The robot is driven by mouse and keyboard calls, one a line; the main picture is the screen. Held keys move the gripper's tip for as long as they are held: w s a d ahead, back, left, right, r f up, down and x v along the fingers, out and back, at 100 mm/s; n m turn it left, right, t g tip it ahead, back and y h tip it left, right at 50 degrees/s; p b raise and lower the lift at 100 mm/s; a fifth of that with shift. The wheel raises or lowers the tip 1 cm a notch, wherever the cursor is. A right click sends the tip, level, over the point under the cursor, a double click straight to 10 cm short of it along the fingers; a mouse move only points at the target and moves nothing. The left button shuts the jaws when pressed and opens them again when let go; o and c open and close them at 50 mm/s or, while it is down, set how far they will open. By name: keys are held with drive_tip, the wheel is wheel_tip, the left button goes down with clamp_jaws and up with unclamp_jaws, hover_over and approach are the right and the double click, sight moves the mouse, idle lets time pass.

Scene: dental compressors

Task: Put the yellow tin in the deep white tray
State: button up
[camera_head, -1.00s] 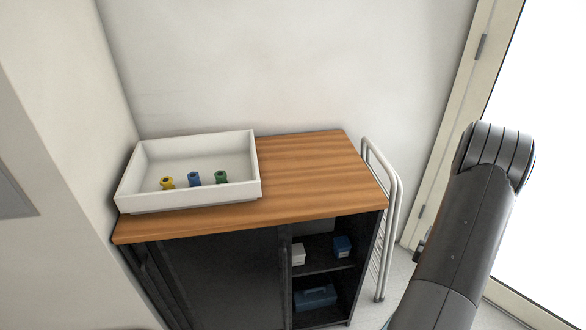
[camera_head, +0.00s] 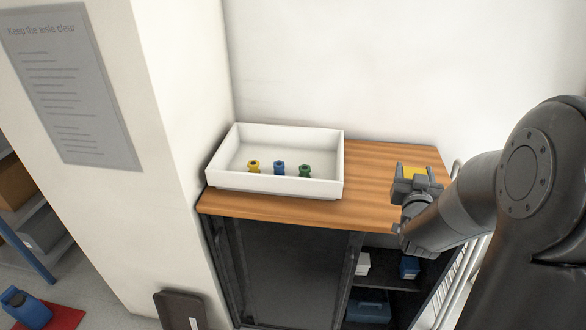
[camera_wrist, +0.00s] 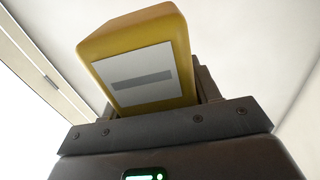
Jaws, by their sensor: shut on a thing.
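The yellow tin, with a pale label and grey bar, fills the upper middle of the wrist view (camera_wrist: 138,62). In the head view a little of the tin (camera_head: 412,171) shows at the end of my arm. My gripper (camera_head: 415,180) is shut on the tin, over or in front of the right part of the wooden top; its height above the top is hard to tell. The deep white tray (camera_head: 275,190) stands at the left of the top, left of my gripper and apart from it. Inside it stand a yellow, a blue and a green small fitting.
The wooden cabinet top (camera_head: 375,195) is bare between the tray and my gripper. A wall pillar (camera_head: 180,110) rises close to the tray's left. Open shelves below hold a blue case (camera_head: 369,308) and small boxes. A metal rail (camera_head: 470,275) stands at the cabinet's right.

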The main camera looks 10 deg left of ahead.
drive_tip(key=a+r+n+y, duration=0.1)
drive_tip(key=a+r+y, duration=0.15)
drive_tip(key=a, duration=0.35)
drive_tip(key=w+a+r+n+y, duration=0.1)
drive_tip(key=w+a+n+y, duration=0.15)
drive_tip(key=w, duration=0.55)
drive_tip(key=w+a+r+n+g+y, duration=0.15)
drive_tip(key=w+a, duration=0.25)
drive_tip(key=w, duration=0.4)
drive_tip(key=w+a+r+n+y, duration=0.1)
drive_tip(key=w+a+y, duration=0.15)
drive_tip(key=w, duration=0.55)
drive_tip(key=w+a+f, duration=0.3)
drive_tip(key=a+f, duration=0.7)
drive_tip(key=a, duration=0.1)
drive_tip(key=shift+w+a+f, duration=0.2)
drive_tip(key=shift+w+a, duration=0.15)
drive_tip(key=shift+f, duration=0.6)
drive_tip(key=o, duration=1.2)
drive_tip(key=shift+f, duration=0.15)
drive_tip(key=shift+c, duration=0.2)
